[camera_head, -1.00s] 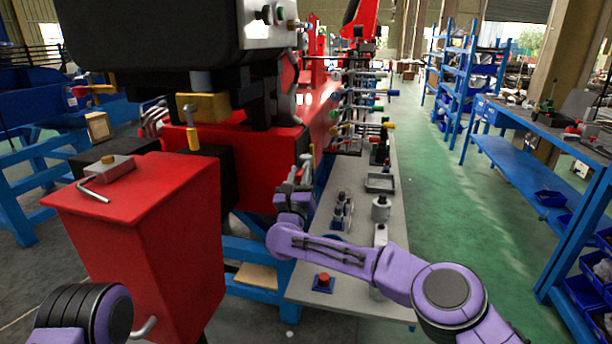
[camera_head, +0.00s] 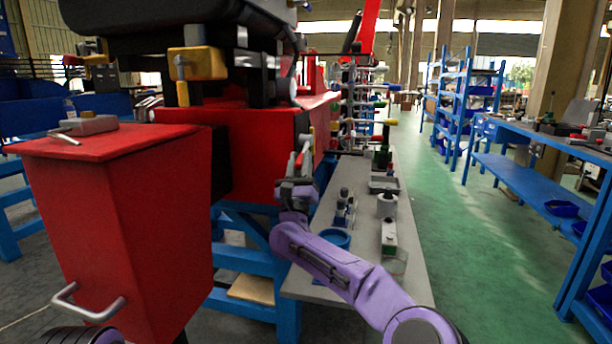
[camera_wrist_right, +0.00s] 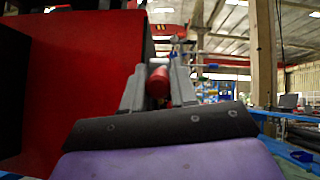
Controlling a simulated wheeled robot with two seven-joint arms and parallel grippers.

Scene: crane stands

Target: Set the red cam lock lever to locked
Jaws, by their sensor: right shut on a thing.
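The red cam lock lever (camera_wrist_right: 158,82) shows in the right wrist view as a rounded red grip between my right gripper's two grey fingers (camera_wrist_right: 158,92). The fingers are shut on it. In the head view my right gripper (camera_head: 303,165) is raised beside the red machine body, above the bench's left edge. The lever is small there and mostly hidden by the fingers, so its exact angle and lock setting cannot be told. Only a dark part of my left arm shows at the bottom left; its gripper is out of view.
A red cabinet (camera_head: 110,220) with a metal handle stands at the left. The red machine body (camera_head: 255,150) is just left of my right gripper. The grey bench (camera_head: 360,180) holds several small fixtures and a blue ring (camera_head: 335,238). A green aisle (camera_head: 470,240) lies open at the right.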

